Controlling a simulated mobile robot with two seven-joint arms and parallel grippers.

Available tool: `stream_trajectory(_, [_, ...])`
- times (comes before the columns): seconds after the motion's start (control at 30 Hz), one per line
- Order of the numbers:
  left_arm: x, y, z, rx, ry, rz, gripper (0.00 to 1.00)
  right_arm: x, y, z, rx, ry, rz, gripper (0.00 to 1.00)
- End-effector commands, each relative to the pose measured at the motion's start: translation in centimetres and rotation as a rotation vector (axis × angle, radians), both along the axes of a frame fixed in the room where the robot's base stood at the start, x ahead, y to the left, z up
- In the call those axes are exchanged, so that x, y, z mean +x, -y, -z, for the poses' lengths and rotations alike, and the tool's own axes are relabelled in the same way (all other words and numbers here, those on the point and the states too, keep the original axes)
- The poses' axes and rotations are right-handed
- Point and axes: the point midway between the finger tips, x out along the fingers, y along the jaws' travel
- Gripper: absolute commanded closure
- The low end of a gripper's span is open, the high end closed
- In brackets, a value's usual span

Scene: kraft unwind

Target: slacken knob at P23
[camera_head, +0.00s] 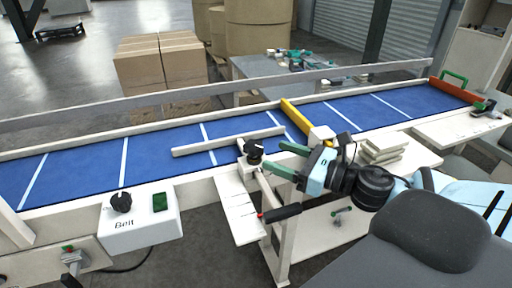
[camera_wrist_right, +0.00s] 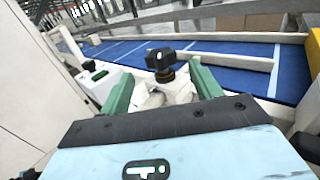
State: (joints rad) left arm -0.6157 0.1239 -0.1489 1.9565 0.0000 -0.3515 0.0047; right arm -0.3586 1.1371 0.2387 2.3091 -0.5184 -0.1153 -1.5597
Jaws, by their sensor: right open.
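A black knob (camera_head: 254,150) stands on a white bracket at the near edge of the blue conveyor, beside a white guide bar (camera_head: 228,141). No P23 label is readable. In the right wrist view the knob (camera_wrist_right: 161,58) shows upright ahead, between the lines of the two green fingers. My right gripper (camera_head: 284,159) is open and empty, just right of the knob, its fingers pointing at it. The same gripper (camera_wrist_right: 162,76) shows its spread fingers in the wrist view. The knob appears clear of both fingers. My left gripper is not in view.
A white Belt box (camera_head: 140,222) with a black dial and green button sits at the left front. A black-handled lever (camera_head: 281,213) is below the gripper. A yellow bar (camera_head: 295,121) crosses the belt. Stacked pale blocks (camera_head: 384,149) lie right of the gripper.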

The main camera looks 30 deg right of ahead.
Motion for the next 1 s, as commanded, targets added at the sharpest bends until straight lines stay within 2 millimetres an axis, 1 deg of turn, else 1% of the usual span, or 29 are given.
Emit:
stream_trajectory(0.03, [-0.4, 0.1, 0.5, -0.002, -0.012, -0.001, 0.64, 0.4, -0.2, 0.3, 0.000, -0.004, -0.002, 0.36])
stream_trajectory(0.13, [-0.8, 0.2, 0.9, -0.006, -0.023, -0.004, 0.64, 1.2, -0.6, 0.4, -0.001, -0.005, -0.002, 0.36])
stream_trajectory(0.3, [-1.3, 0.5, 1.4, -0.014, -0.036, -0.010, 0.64, 2.3, -1.1, 0.4, 0.000, -0.005, -0.001, 0.36])
stream_trajectory(0.6, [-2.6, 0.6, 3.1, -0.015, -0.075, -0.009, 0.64, 4.1, -2.0, 0.4, -0.001, -0.005, 0.000, 0.36])
stream_trajectory(1.0, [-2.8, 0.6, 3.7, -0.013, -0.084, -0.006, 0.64, 5.8, -2.8, 0.2, 0.003, -0.001, 0.001, 0.36])
